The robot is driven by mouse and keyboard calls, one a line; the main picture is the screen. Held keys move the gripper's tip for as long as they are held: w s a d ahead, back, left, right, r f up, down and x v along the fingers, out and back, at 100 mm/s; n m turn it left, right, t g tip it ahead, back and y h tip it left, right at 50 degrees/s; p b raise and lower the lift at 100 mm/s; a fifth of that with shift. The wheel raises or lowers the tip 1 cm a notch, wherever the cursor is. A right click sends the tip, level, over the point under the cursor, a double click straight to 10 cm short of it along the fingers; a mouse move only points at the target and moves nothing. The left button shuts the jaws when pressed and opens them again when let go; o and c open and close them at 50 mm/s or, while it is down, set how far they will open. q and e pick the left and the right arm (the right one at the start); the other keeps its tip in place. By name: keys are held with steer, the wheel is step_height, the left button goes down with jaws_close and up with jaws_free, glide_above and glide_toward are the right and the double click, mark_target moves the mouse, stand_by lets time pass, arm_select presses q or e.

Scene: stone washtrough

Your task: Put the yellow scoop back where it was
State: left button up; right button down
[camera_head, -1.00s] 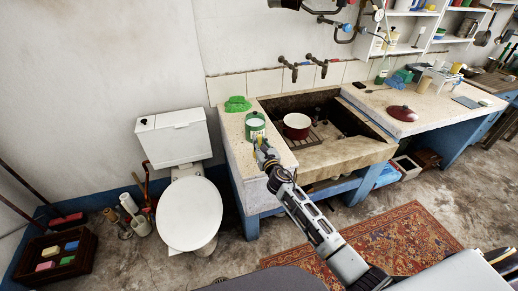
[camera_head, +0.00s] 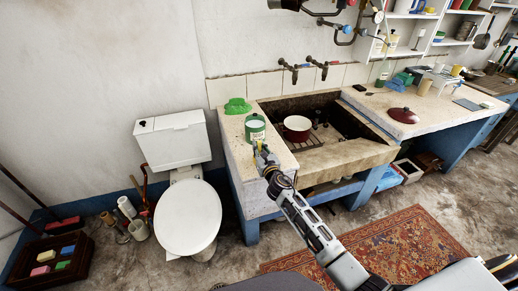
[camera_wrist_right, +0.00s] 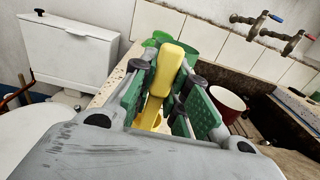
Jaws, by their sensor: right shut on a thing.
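My right gripper (camera_head: 262,158) is shut on the yellow scoop (camera_wrist_right: 167,65). In the right wrist view, the scoop's yellow handle stands between the green finger pads, with its lower part partly hidden by the gripper. In the head view only a small bit of yellow shows at the fingertips. A green can (camera_head: 255,130) with a pale label stands on the left ledge of the stone trough, just beyond the gripper. I cannot tell whether the scoop touches it. My left gripper is not in view.
A green cloth-like thing (camera_head: 237,105) lies on the ledge behind the can. A red pot (camera_head: 297,128) stands in the trough basin (camera_head: 345,125). Taps (camera_head: 295,72) stick out of the wall above. The toilet (camera_head: 187,215) is to the left. The ledge's front (camera_head: 280,155) is bare.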

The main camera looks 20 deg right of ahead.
steer(key=c, duration=1.4)
jaws_free()
